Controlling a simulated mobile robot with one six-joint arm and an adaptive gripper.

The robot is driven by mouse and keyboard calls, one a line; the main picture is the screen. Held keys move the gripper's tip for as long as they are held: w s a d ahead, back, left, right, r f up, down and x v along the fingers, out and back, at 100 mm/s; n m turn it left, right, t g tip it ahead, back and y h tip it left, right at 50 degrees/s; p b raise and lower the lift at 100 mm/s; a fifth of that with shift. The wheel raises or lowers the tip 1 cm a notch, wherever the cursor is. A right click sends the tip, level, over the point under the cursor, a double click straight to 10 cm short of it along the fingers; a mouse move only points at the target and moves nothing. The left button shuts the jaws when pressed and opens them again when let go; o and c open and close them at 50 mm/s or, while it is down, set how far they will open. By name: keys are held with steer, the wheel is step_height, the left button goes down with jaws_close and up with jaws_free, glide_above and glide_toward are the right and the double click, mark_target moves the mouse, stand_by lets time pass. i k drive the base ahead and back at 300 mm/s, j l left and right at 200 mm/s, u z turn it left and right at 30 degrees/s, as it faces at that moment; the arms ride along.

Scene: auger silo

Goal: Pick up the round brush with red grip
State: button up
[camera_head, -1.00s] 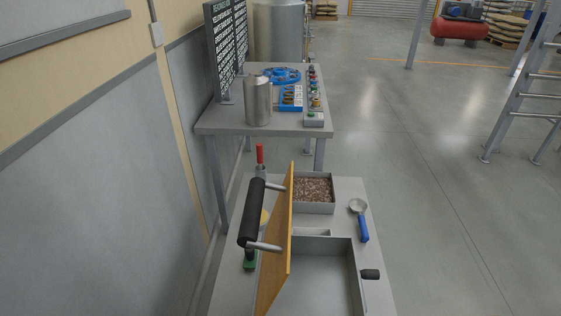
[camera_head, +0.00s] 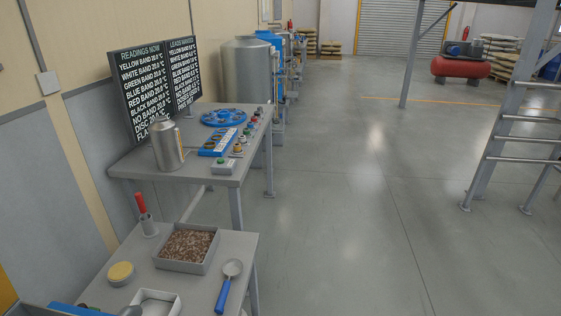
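The round brush with red grip (camera_head: 141,204) stands nearly upright at the back left of the near grey bench (camera_head: 228,252). Its red grip points up. Its lower end is in or behind a small grey cylindrical holder (camera_head: 149,227), so the bristles cannot be seen. My gripper does not show in the head view.
Beside the brush are a tray of brown granules (camera_head: 187,268), a round yellow-topped tin (camera_head: 121,272) and a blue-handled scoop (camera_head: 225,290).

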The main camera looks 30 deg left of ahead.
mark_target(138, 195)
steer(key=i+j+u, duration=0.15)
steer(key=i+u, duration=0.2)
steer(key=i, duration=0.3)
steer(key=i+u, duration=0.3)
steer(key=i, duration=0.4)
steer(key=i+l+u, duration=0.2)
steer(key=i+u, duration=0.15)
steer(key=i, duration=0.3)
steer(key=i+j+u, duration=0.1)
steer(key=i+u, duration=0.15)
steer(key=u, duration=0.15)
steer(key=i+u, duration=0.25)
steer(key=u, duration=0.2)
steer(key=i+l+u, duration=0.1)
steer(key=i+u, duration=0.15)
steer(key=u, duration=0.15)
steer(key=i+l+u, duration=0.15)
steer(key=u, duration=0.3)
steer(key=i+l+u, duration=0.25)
steer(key=u, duration=0.15)
steer(key=i+u, duration=0.25)
steer(key=u, duration=0.15)
steer(key=i+l+u, duration=0.2)
steer(key=u, duration=0.15)
steer(key=i+l+u, duration=0.15)
steer(key=u, duration=0.25)
steer(key=i+l, duration=0.05)
